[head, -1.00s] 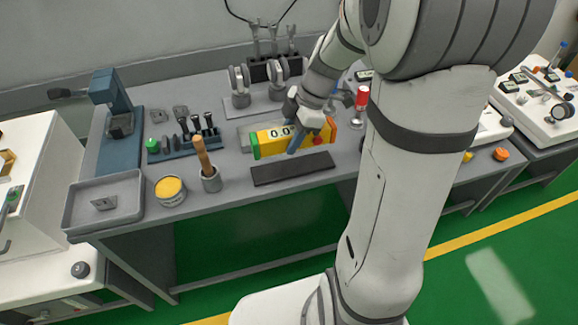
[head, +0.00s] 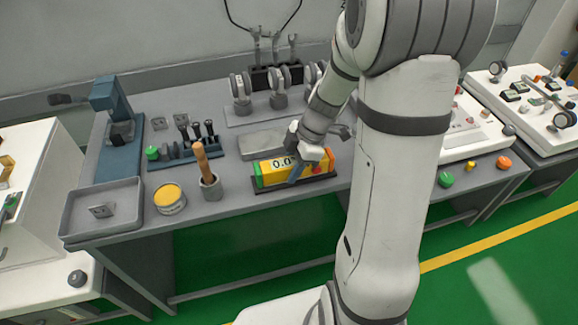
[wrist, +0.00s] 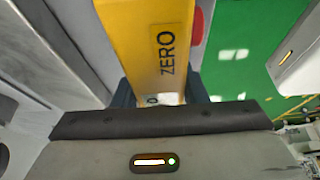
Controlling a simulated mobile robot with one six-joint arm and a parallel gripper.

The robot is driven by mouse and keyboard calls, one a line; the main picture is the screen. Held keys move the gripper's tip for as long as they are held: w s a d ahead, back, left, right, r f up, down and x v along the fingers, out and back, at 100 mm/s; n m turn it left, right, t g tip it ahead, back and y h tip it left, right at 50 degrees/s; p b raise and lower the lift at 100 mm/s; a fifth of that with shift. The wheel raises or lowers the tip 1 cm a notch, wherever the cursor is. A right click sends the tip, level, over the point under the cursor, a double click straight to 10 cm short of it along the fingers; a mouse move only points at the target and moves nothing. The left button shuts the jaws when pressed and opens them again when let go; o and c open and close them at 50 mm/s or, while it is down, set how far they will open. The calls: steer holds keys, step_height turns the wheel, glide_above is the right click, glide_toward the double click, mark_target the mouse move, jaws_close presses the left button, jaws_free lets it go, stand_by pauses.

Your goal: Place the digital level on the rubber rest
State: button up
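The digital level (head: 270,172) is a yellow bar with green and orange ends and a display. In the head view it is low over the black rubber rest (head: 268,203), lined up along it; whether it touches cannot be told. My gripper (head: 297,171) is around the level's middle, with a blue finger across its front face. In the wrist view the level (wrist: 150,45) runs up from between the dark fingers (wrist: 165,98), with the word ZERO and a red button showing. The level hides most of the rest.
A grey plate (head: 262,144) lies behind the level. A cup with a wooden-handled tool (head: 210,188) stands to its left, near a yellow-topped tin (head: 170,200). A rack of dark tools (head: 186,150) is behind these. Grinding wheels (head: 280,88) stand at the back.

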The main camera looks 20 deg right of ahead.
steer(key=o, duration=0.4)
steer(key=shift+o, duration=0.2)
steer(key=shift+r, duration=0.1)
